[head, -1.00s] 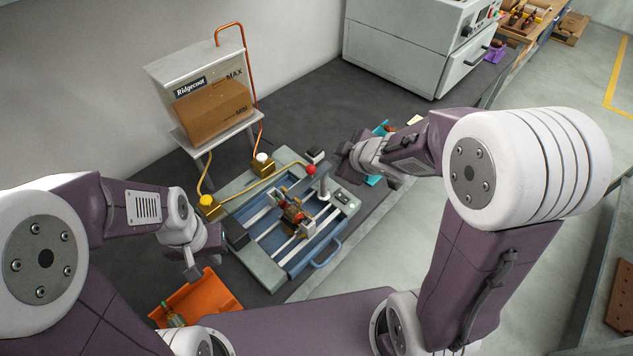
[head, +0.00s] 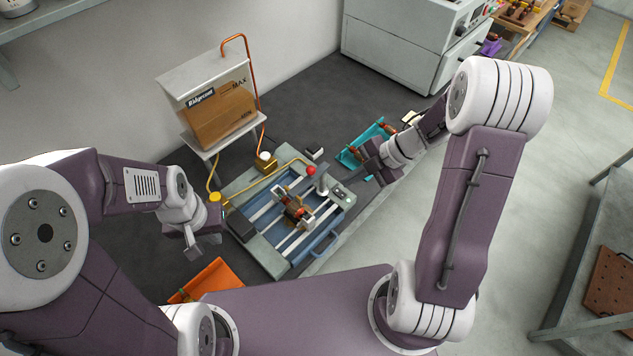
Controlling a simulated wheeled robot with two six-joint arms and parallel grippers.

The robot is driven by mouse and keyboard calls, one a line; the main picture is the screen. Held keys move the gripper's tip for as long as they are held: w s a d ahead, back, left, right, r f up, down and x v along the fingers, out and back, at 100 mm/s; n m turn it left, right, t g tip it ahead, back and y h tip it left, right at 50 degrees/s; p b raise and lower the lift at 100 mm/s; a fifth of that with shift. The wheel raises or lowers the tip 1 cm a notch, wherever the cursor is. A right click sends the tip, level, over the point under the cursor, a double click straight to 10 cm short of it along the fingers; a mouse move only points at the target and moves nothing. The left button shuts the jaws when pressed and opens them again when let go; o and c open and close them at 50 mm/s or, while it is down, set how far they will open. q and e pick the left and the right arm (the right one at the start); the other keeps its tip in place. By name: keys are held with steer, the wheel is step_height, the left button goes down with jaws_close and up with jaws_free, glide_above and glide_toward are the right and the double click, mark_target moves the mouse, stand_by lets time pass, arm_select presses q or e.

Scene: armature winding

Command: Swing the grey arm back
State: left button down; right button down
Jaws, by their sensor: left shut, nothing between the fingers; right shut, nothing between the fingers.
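The winding fixture (head: 240,223) is a grey-green frame with pale rails and a blue tray, standing on the dark mat. A copper-wound armature (head: 294,211) sits across its middle. A grey post (head: 322,184) stands at its back right, with a red knob (head: 311,171) beside the top. The grey arm seems to run by this knob, but its exact angle is too small to tell. My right gripper (head: 380,176) is shut and empty, right of the post and apart from it. My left gripper (head: 197,250) is shut and empty, left of the fixture.
A tank (head: 215,105) of brown liquid on a stand is behind the fixture, with a brass block (head: 265,162) and pipe. A teal tray (head: 349,157) of parts lies behind my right gripper. An orange bin (head: 213,278) is at front left. A grey cabinet (head: 390,50) stands behind.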

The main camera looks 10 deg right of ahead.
steer(key=w+a+f+p, duration=0.1)
steer(key=w+a+f, duration=0.3)
steer(key=a+f, duration=0.4)
steer(key=shift+w, duration=0.4)
steer(key=shift+a, duration=0.1)
